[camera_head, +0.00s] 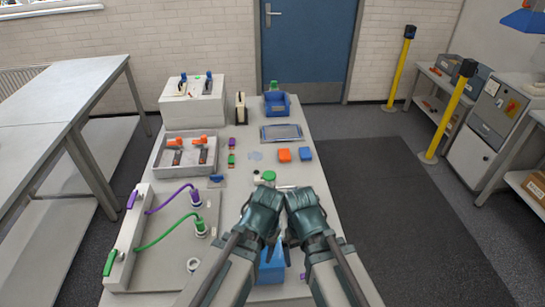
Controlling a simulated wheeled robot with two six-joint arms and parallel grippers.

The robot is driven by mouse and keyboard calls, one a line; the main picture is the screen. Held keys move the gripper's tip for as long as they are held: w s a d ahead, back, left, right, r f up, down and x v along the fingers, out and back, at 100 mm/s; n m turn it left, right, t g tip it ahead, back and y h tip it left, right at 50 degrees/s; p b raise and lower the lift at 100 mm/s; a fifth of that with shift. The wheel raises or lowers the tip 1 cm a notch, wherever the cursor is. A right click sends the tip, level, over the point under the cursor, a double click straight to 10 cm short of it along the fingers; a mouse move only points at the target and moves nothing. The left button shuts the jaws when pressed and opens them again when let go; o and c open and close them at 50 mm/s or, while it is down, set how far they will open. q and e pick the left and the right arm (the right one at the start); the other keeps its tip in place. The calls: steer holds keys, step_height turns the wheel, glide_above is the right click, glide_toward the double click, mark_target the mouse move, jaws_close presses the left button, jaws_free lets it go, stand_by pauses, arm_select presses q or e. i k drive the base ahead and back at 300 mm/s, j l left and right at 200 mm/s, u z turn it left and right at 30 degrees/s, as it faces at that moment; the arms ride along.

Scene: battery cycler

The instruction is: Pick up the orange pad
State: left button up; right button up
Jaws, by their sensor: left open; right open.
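The orange pad (284,155) lies flat on the white table, right of the middle. A blue pad (305,154) lies just to its right, with a small gap between them. My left gripper (266,192) and my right gripper (297,192) are side by side over the near part of the table, on the near side of the orange pad and apart from it. Both are open, and I see nothing held in them. Their fingertips are small and partly hidden by the wrists.
A green-topped item (269,176) stands just beyond my grippers. A grey tray (282,134) lies behind the pads, with a blue bin (277,104) farther back. A grey box with orange-handled tools (185,155) and a cycler with purple and green cables (165,240) are at left.

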mark_target(284, 156)
steer(key=k, duration=0.5)
steer(key=l+z, duration=0.2)
steer(key=z, duration=0.15)
steer(key=i+l+z, duration=0.2)
steer(key=l, duration=0.2)
steer(key=l+z, duration=0.25)
steer(key=l, duration=0.15)
steer(key=i+l+z, duration=0.45)
steer(key=l, duration=0.2)
steer(key=i+l+z, duration=0.15)
steer(key=i+l, duration=0.35)
steer(key=i, duration=0.15)
steer(key=i+u, duration=0.3)
steer(key=i+l+u, duration=0.15)
steer(key=i+u, duration=0.2)
steer(key=i+j+u, duration=0.1)
steer(key=i+u, duration=0.4)
steer(key=u, duration=0.25)
steer(key=i+u, duration=0.75)
steer(key=i+l+u, duration=0.15)
steer(key=u, duration=0.3)
steer(key=i+l+u, duration=0.25)
steer(key=u, duration=0.15)
steer(key=i+l+u, duration=0.2)
steer(key=l+u, duration=0.2)
steer(key=i+l+u, duration=0.15)
steer(key=l+u, duration=0.25)
steer(key=j, duration=0.1)
